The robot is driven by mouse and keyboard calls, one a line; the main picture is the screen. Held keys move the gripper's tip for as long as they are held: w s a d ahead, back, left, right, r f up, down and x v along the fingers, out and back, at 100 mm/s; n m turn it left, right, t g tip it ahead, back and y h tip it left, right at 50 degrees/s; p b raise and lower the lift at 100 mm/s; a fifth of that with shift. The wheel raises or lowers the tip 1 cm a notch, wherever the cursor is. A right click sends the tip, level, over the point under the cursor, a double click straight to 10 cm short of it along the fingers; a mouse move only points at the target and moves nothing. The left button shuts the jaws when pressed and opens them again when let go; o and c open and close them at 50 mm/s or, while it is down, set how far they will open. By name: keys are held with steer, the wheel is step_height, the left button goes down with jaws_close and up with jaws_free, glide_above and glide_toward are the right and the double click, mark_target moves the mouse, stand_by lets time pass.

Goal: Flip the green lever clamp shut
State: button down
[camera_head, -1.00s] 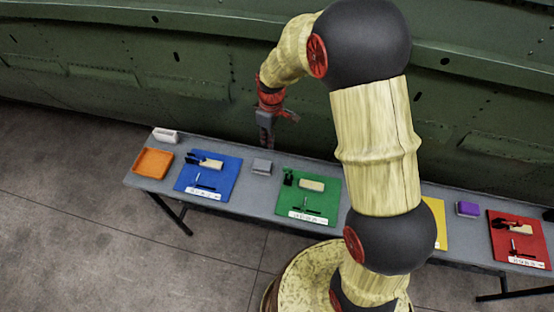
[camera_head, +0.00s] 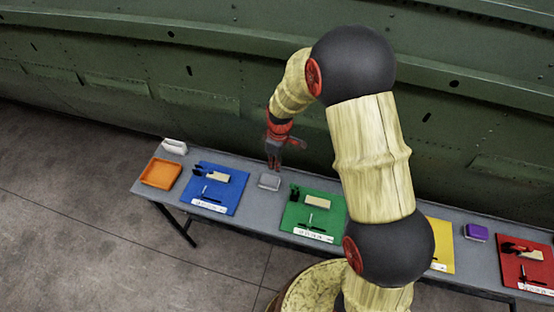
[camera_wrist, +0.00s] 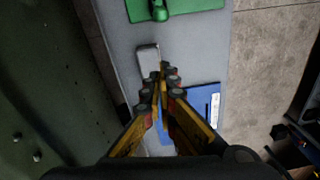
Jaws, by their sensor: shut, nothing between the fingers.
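The green board (camera_head: 328,216) lies on the long table, holding a small dark lever clamp (camera_head: 295,192) at its back left, a pale block (camera_head: 317,202) and a white label strip. In the wrist view the green board (camera_wrist: 205,4) is at the top edge, with the green clamp (camera_wrist: 159,9) partly cut off. The lever's position is too small to tell. My gripper (camera_head: 274,166) is above the table's back edge, left of the green board and apart from the clamp. In the wrist view my gripper (camera_wrist: 164,72) has its fingertips together, with nothing between them.
A grey block (camera_head: 269,182) sits just below my gripper; it also shows in the wrist view (camera_wrist: 148,55). The blue board (camera_head: 227,200), orange tray (camera_head: 161,173) and white holder (camera_head: 174,147) are left. Yellow and red boards are right. The green fuselage wall (camera_head: 200,98) rises behind the table.

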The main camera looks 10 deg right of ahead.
step_height(320, 180, down, 6)
steer(key=s+d, duration=0.2)
steer(key=shift+s+d+p, duration=0.15)
steer(key=shift+d+p, duration=0.25)
steer(key=shift+d+b, duration=0.15)
steer(key=shift+b, duration=0.55)
steer(key=shift+d+r+y+b, duration=0.1)
steer(key=shift+r+y+b, duration=0.15)
steer(key=shift+b, duration=0.35)
